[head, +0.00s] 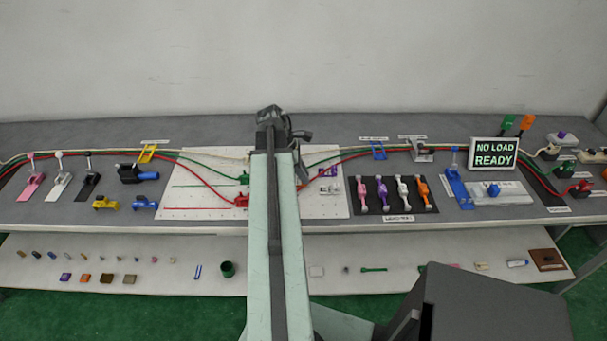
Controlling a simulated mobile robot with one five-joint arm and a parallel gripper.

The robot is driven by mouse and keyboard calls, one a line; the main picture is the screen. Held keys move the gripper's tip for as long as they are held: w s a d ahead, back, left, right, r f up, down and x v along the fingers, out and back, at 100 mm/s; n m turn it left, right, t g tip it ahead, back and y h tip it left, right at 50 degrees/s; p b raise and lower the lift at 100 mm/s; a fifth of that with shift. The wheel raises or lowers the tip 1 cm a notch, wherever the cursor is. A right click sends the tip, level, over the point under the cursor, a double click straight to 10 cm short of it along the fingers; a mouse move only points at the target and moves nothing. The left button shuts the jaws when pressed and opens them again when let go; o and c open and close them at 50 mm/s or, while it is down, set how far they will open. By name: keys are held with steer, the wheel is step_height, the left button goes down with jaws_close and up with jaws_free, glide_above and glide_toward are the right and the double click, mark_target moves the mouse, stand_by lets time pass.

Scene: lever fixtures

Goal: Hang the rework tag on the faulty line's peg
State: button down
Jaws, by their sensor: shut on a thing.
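My arm reaches over the middle of the bench, and its dark wrist sits above the white board. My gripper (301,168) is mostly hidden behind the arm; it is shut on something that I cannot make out. I cannot pick out a rework tag or its peg with certainty. Red (205,183), green (210,165) and cream (215,151) lines run along the bench to the board.
A display (494,154) reads "NO LOAD READY". Coloured levers stand at the left, including a pink one (33,180). A black panel (392,196) holds several coloured handles. A lower shelf (130,262) carries small parts and a dark green cup (227,269).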

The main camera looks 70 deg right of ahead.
steer(key=shift+f, duration=0.15)
steer(key=shift+f+b, duration=0.55)
steer(key=shift+b, duration=0.1)
steer(key=c, duration=0.7)
jaws_free()
steer(key=shift+c, duration=0.2)
steer(key=shift+r, duration=0.15)
step_height(320, 180, up, 7)
steer(key=p, duration=0.7)
steer(key=shift+w, duration=0.1)
